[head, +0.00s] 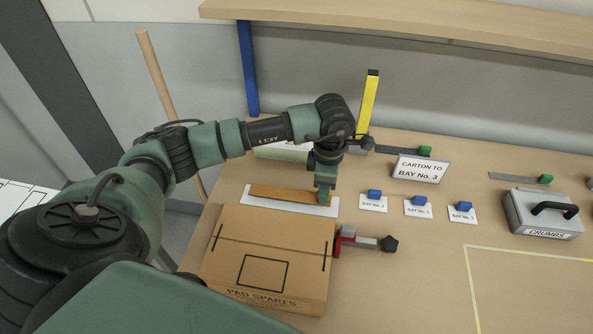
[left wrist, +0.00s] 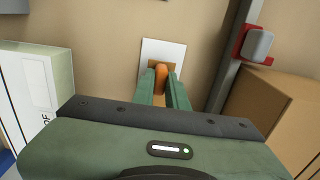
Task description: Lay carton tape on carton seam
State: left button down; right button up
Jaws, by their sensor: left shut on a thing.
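The brown carton (head: 240,232) labelled PAD SPARES lies at the front of the table. A seam line crosses its top between two short black marks, and a black outlined square lies in front of it. A brown strip, seemingly the carton tape (head: 285,194), lies along a white card (head: 252,202) behind the carton. My left gripper (head: 325,193) is at the strip's right end. In the left wrist view its fingers (left wrist: 162,82) are shut on an orange-brown piece above the white card (left wrist: 163,48). The fingers hide part of it. My right gripper is not in view.
A red and grey clamp-like device (head: 365,241) with a black knob touches or nearly touches the carton's right side. Blue blocks on bay cards (head: 418,207), a CARTON TO BAY No. 3 sign (head: 419,170), a yellow upright (head: 368,100) and a grey CRUMBS box (head: 540,213) stand rightward.

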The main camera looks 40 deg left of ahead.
pick_arm(q)
jog(key=shift+r+p, duration=0.9)
jog(key=shift+r, duration=0.95)
jog(key=shift+r, duration=0.1)
